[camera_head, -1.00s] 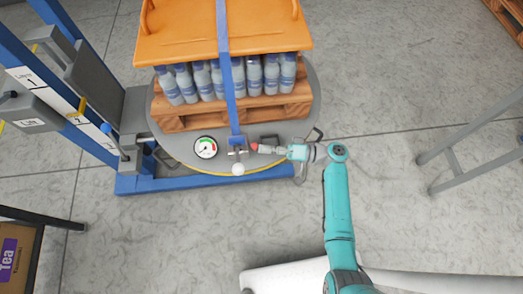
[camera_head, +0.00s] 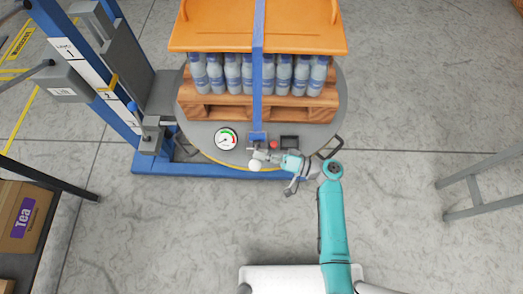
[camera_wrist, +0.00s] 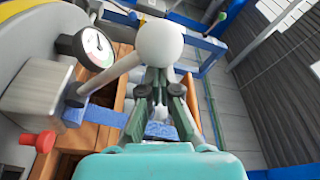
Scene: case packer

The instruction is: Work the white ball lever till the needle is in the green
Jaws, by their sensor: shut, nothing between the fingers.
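The white ball (camera_head: 254,166) tops a lever at the front edge of the round grey table, below the blue strap. In the wrist view the white ball (camera_wrist: 160,42) stands just beyond my fingertips, its rod (camera_wrist: 108,76) running left to a metal block (camera_wrist: 35,95). My gripper (camera_head: 265,157) is shut and empty, close beside the ball; in the wrist view its fingers (camera_wrist: 160,85) point at the ball's underside. I cannot tell whether they touch. The round gauge (camera_head: 227,139) with green and red marks sits left of the lever.
A red knob (camera_head: 273,145) is right of the strap, near my gripper. The pallet (camera_head: 210,112) with several bottles (camera_head: 247,75) stands behind. A blue frame (camera_head: 110,105) rises at left. The floor in front is clear.

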